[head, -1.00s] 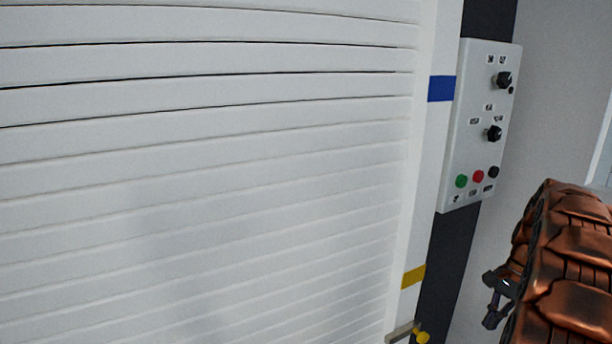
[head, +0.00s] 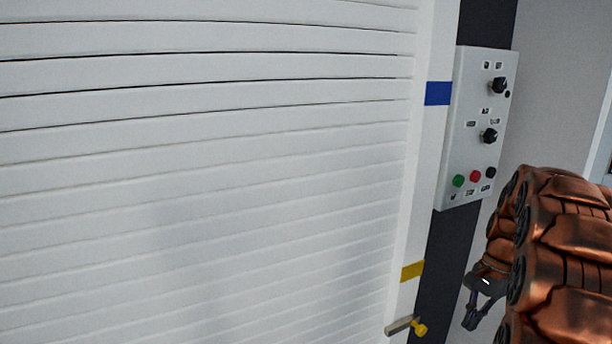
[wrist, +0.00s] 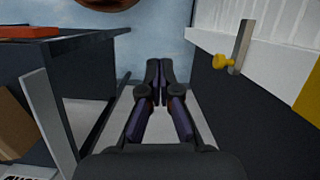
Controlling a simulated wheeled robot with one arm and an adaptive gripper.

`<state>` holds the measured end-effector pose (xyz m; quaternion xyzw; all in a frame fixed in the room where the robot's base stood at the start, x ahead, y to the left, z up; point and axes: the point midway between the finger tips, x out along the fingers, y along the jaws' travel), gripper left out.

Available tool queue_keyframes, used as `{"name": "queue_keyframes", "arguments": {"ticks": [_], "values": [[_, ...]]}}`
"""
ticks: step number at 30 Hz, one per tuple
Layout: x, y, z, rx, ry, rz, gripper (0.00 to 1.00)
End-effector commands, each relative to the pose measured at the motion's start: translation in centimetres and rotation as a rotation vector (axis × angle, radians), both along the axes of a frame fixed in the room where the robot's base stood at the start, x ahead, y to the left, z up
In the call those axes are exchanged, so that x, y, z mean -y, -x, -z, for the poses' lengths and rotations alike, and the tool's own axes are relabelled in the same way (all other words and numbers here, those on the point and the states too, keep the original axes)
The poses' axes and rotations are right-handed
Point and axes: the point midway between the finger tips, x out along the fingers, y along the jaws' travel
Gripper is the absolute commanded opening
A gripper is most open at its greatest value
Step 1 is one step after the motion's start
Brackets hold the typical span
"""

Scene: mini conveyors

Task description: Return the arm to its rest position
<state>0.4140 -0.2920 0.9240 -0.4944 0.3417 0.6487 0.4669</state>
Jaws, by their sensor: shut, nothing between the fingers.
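My gripper (head: 470,318) shows at the lower right of the head view, beside my copper-coloured arm. Much of the arm lies outside the head view.
A white slatted shutter (head: 200,180) fills the left. A control panel (head: 478,130) with knobs and coloured buttons is above my gripper. A yellow-ended latch (head: 418,328) sits low on the shutter frame. A dark table-like unit (wrist: 50,60) stands left in the wrist view.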

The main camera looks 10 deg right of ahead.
Motion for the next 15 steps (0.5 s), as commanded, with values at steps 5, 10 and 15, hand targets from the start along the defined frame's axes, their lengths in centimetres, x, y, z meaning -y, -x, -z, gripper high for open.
{"name": "queue_keyframes", "arguments": {"ticks": [5,10,15], "values": [[-5.8,0.6,-2.7,0.011,0.014,-0.155,0.00],[-11.3,2.1,-4.6,0.022,0.026,-0.315,0.00],[-16.0,4.4,-6.1,0.036,0.042,-0.472,0.00]]}}
